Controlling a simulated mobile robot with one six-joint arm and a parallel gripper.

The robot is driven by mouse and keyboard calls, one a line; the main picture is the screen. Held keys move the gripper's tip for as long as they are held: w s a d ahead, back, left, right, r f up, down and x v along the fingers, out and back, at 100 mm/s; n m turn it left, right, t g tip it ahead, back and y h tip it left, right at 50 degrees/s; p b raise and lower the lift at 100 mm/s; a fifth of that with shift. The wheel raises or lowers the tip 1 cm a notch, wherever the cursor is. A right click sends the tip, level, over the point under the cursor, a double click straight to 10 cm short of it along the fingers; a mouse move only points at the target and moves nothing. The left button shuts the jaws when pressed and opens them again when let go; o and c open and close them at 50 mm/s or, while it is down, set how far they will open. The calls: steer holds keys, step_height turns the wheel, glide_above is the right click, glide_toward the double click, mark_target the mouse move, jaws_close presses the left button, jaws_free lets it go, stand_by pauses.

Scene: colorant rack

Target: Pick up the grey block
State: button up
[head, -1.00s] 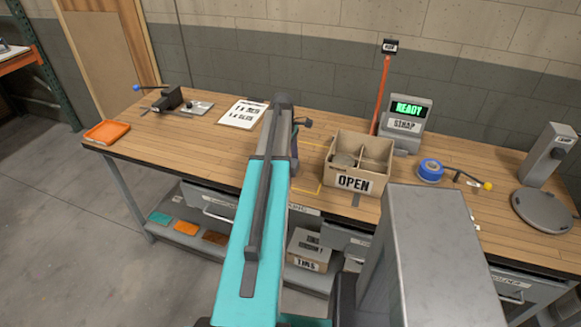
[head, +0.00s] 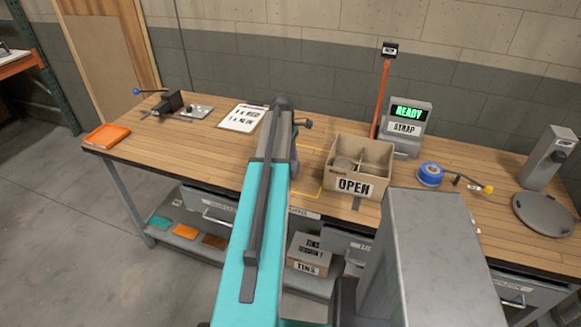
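I cannot pick out a grey block for certain. A small grey lump sits on a flat metal plate (head: 196,112) at the back left of the workbench, too small to identify. My turquoise arm reaches forward over the middle of the bench and covers part of the top. The fingers of my gripper are hidden behind the arm's end, so I cannot see whether they hold anything. An open cardboard box (head: 352,186) marked OPEN stands right of the arm, with a grey round thing in its left compartment.
The workbench (head: 215,153) has an orange tray (head: 107,135), a dark vise (head: 170,101) and a printed sheet (head: 242,117) on the left. A READY display (head: 408,115), red post (head: 381,96), blue tape roll (head: 430,174) and round-based stand (head: 541,213) are right. Bench front left is clear.

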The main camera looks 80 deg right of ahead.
steer(key=shift+r+b, duration=0.65)
steer(key=shift+r, duration=0.65)
steer(key=s+a+r+b, duration=0.1)
steer(key=a+b, duration=0.3)
steer(key=a, duration=1.2)
steer(key=shift+s+r, duration=0.25)
steer(key=shift+s, duration=0.3)
steer(key=shift+d, duration=0.1)
